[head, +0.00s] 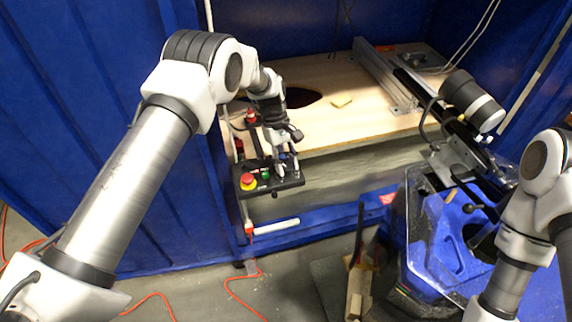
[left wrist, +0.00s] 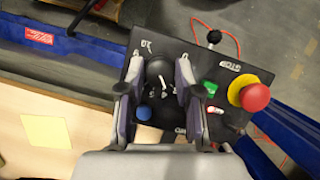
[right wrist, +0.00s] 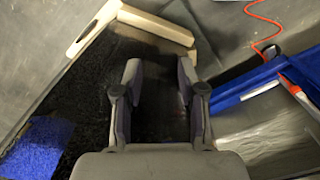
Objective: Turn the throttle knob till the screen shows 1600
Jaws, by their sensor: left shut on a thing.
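The black control panel (head: 268,186) stands at the front left corner of the wooden tank top. In the left wrist view, a round black throttle knob (left wrist: 160,70) with white marks around it sits on the panel. My left gripper (head: 286,163) reaches down onto the panel and is shut on this knob, with one finger on each side of it. No screen number can be read in any view. My right gripper (right wrist: 158,75) is open and empty above a dark mat, away from the panel.
A blue machine (head: 450,240) stands at the right. A yellow pad (head: 342,101) lies on the wood.

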